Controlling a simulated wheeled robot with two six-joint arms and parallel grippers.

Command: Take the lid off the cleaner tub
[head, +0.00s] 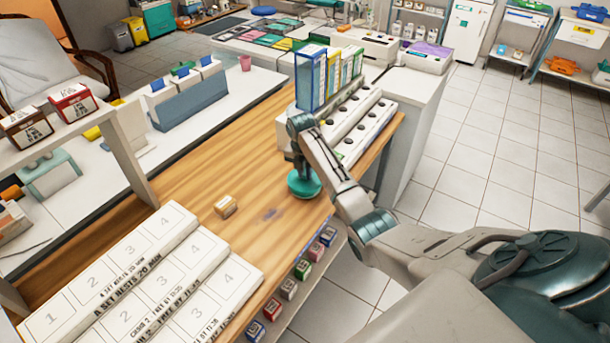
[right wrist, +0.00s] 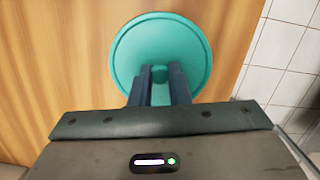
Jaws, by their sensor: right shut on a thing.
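The round teal lid (head: 306,188) of the cleaner tub shows near the right edge of the wooden counter. It also fills the upper middle of the right wrist view (right wrist: 190,45), with a small round knob (right wrist: 159,73) at its centre. My right gripper (head: 303,170) comes down over the lid from above. In the right wrist view its two dark fingers (right wrist: 159,76) are shut on the knob. The tub's body is hidden under the lid, so I cannot tell whether lid and tub touch. My left gripper is not in view.
A rack with upright blue, green and yellow boxes (head: 312,80) stands just behind my right gripper. A small tan block (head: 226,206) lies to the left on the wooden counter (head: 190,180). White numbered trays (head: 110,270) fill the near left. Small coloured boxes (head: 288,289) sit below the counter's edge.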

